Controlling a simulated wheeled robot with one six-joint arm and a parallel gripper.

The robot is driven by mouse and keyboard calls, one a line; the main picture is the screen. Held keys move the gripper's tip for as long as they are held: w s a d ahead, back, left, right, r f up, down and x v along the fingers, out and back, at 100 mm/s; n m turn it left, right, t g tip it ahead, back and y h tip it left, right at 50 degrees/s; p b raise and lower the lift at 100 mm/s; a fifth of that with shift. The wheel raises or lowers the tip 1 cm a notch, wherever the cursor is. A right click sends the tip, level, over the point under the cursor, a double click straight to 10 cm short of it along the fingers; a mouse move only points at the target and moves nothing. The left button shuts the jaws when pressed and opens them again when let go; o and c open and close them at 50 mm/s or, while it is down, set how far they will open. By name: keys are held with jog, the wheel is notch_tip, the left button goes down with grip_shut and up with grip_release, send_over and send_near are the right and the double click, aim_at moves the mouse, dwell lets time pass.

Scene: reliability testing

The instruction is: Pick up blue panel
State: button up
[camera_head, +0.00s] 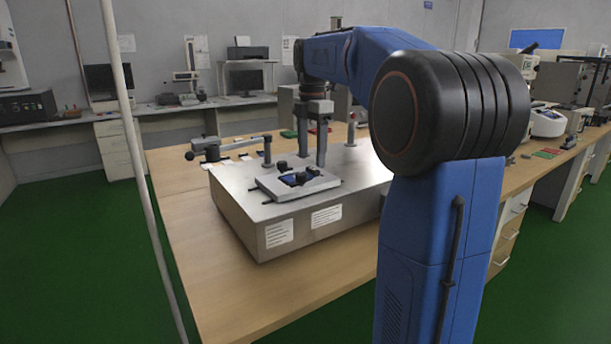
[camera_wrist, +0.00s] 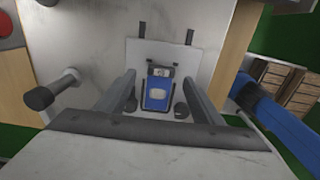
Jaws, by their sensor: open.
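The blue panel (camera_wrist: 157,103) lies in a dark holder on a light square plate (camera_wrist: 206,60). It has a pale patch in its middle. In the head view only a small blue part of the panel (camera_head: 289,179) shows between dark clamp pieces on the plate (camera_head: 268,188). My gripper (camera_head: 311,160) points down above the metal box, close to the plate's far side. Its fingers are apart with nothing between them. In the wrist view my gripper (camera_wrist: 158,80) has one finger on each side of the panel; no contact is visible.
The plate sits on a large metal box (camera_head: 238,216) on a wooden table (camera_head: 205,285). A horizontal lever clamp (camera_head: 230,145) stands to the left of the plate. A red knob (camera_wrist: 8,25) shows at the wrist view's upper left. The table's front left is clear.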

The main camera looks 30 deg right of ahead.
aim_at(312, 168)
jog(key=shift+s+f, duration=0.1)
jog(key=shift+f, duration=1.55)
jog(key=c, duration=1.1)
notch_tip(312, 168, up, 10)
jog(key=shift+r, duration=0.1)
jog(key=shift+f, duration=3.6)
